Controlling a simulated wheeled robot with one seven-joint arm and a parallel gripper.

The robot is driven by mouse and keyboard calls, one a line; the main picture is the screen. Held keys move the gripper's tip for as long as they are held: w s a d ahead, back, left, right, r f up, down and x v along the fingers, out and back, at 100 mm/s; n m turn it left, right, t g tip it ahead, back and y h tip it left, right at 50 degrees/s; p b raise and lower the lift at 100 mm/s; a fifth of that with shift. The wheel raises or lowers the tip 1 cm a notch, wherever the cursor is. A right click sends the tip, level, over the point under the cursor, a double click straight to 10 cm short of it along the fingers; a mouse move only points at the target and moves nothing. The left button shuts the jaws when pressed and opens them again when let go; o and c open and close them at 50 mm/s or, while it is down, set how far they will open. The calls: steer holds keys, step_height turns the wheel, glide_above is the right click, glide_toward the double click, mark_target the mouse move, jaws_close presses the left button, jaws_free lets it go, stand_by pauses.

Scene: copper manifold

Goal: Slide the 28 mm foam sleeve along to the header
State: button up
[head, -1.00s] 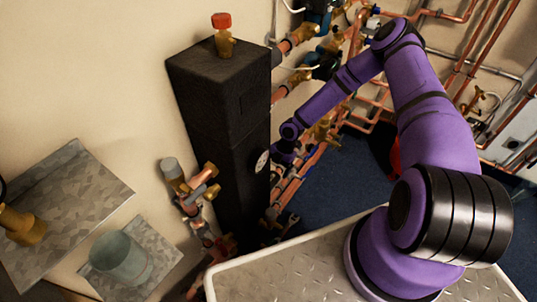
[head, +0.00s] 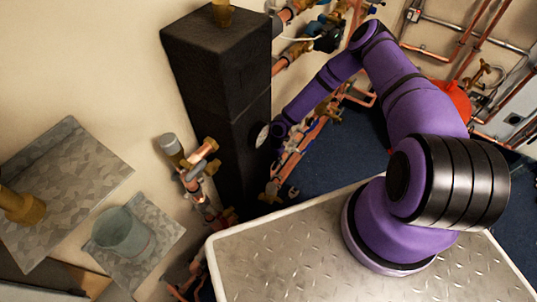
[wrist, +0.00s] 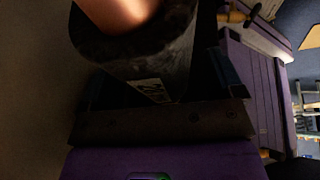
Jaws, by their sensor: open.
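In the wrist view a dark grey foam sleeve (wrist: 165,68) with a white label fills the space between the jaws of my gripper (wrist: 162,78). A copper pipe (wrist: 118,12) comes out of its end at the top. My jaws are open, one on each side of the sleeve; I cannot tell whether they touch it. In the head view my gripper (head: 277,132) is small and dark, beside the tall black block (head: 222,85), which may be the header. The sleeve cannot be made out there.
Copper pipes and brass valves (head: 285,165) run beside and behind the block. A pipe with a grey cap (head: 171,144) stands left of it. A metal shelf (head: 75,180) and a grey cup (head: 122,235) are at left. A red rounded object (head: 452,98) is on the right.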

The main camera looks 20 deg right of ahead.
steer(key=shift+a+f, duration=0.1)
steer(key=shift+f, duration=0.05)
steer(key=c, duration=1)
steer(key=shift+s+a, duration=0.55)
steer(key=shift+a, duration=0.15)
steer(key=shift+s+a, duration=0.2)
steer(key=shift+a, duration=0.05)
steer(key=shift+s+a, duration=0.15)
steer(key=shift+a, duration=0.1)
steer(key=o, duration=1)
